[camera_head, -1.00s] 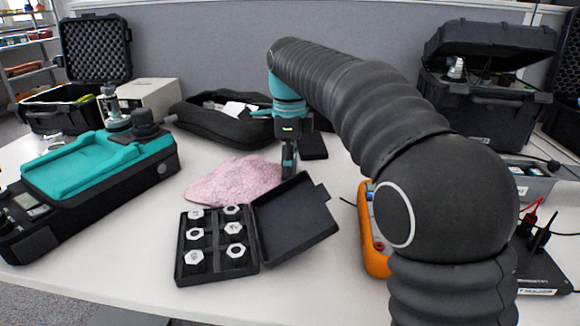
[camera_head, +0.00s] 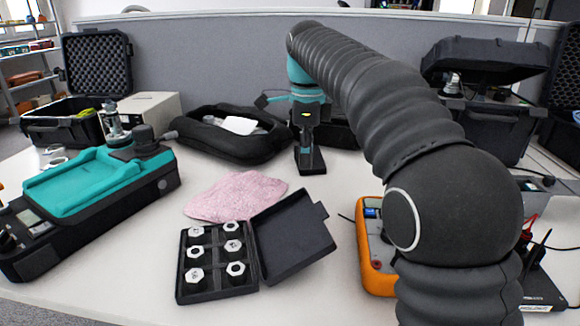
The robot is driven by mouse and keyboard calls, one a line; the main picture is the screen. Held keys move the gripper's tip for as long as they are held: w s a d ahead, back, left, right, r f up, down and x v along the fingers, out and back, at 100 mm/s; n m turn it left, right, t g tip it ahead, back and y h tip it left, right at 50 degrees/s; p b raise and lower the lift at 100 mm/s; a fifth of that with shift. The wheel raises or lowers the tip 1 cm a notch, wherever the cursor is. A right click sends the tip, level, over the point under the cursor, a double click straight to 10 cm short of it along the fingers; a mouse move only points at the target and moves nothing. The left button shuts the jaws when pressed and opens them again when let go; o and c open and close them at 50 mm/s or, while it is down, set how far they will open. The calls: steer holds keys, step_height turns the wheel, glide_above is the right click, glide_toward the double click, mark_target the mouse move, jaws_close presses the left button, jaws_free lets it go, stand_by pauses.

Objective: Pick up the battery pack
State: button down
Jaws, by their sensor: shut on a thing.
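The battery pack appears to be the small black block (camera_head: 312,163) behind the pink cloth, at the middle of the table. My gripper (camera_head: 305,150) points down at it from above, with its fingers shut on the block. The fingers hide part of the block, and their grip is small in this view. The block looks to be at the table surface; I cannot tell whether there is a gap under it.
A pink cloth (camera_head: 236,196) and an open black case of hex nuts (camera_head: 205,296) lie in front. A black pouch (camera_head: 200,142) is behind left. A teal and black device (camera_head: 100,190) stands left, an orange meter (camera_head: 372,262) right.

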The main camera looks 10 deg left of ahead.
steer(key=w+d+r+p, duration=0.1)
steer(key=w+d+r, duration=0.1)
steer(key=d+r, duration=0.2)
steer(key=d, duration=0.3)
steer(key=shift+w+d+r, duration=0.2)
steer(key=shift+d+r, duration=0.1)
steer(key=shift+r, duration=0.1)
